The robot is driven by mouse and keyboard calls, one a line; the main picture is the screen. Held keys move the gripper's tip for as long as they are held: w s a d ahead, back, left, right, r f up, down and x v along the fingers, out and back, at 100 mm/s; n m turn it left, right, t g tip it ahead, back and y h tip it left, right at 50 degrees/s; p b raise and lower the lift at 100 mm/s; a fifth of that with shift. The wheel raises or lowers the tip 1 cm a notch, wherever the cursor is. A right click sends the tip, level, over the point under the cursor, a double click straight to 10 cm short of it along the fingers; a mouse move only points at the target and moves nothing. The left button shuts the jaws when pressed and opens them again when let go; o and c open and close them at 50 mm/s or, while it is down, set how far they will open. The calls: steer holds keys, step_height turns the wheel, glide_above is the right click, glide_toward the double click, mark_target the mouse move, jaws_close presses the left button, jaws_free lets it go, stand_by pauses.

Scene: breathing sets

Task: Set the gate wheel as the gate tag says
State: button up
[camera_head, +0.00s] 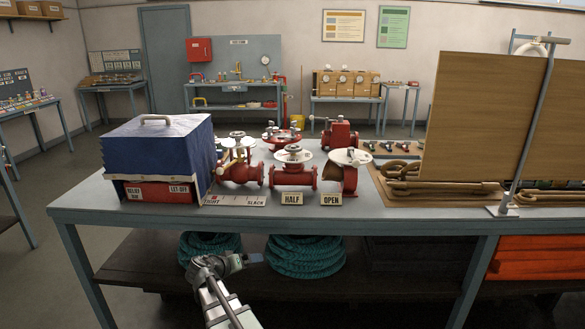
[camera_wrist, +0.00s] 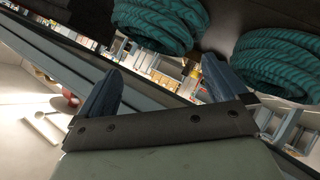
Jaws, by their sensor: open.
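Several red valves stand on the grey bench. One (camera_head: 293,171) has a round handwheel on top and a "HALF" tag (camera_head: 292,198) in front of it. To its right, another valve (camera_head: 349,180) with a pale disc-like top stands behind an "OPEN" tag (camera_head: 331,199). To its left, a third valve (camera_head: 240,170) with a wheel stands behind a "TIGHT"–"SLACK" strip (camera_head: 236,200). I cannot tell for sure which one is the gate valve. My gripper (camera_head: 256,258) is below the bench's front edge, away from the valves. In the wrist view its fingers (camera_wrist: 165,85) are apart and empty.
A blue-covered box (camera_head: 158,150) labelled "LET-OFF" stands at the bench's left. More red valves (camera_head: 340,133) stand behind. A wooden board (camera_head: 490,120) on a metal stand and coiled ropes (camera_head: 440,187) fill the right. Teal rope coils (camera_head: 305,257) lie on the lower shelf.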

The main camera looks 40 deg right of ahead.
steer(key=w+d+r+m+h, duration=0.1)
steer(key=w+d+r+h, duration=0.15)
steer(key=r, duration=0.55)
steer(key=w+d+r+m+h, duration=0.1)
steer(key=d+r+m, duration=0.15)
steer(key=r, duration=0.65)
steer(key=m+g+h, duration=0.3)
steer(key=m+g, duration=0.1)
steer(key=m, duration=0.5)
glide_toward(293, 147)
steer(key=shift+n, duration=0.25)
steer(key=d, duration=1)
steer(key=shift+s+d+f, duration=0.1)
steer(key=shift+d+f, duration=0.05)
steer(key=shift+f, duration=0.15)
steer(key=shift+c, duration=0.3)
steer(key=c, duration=0.9)
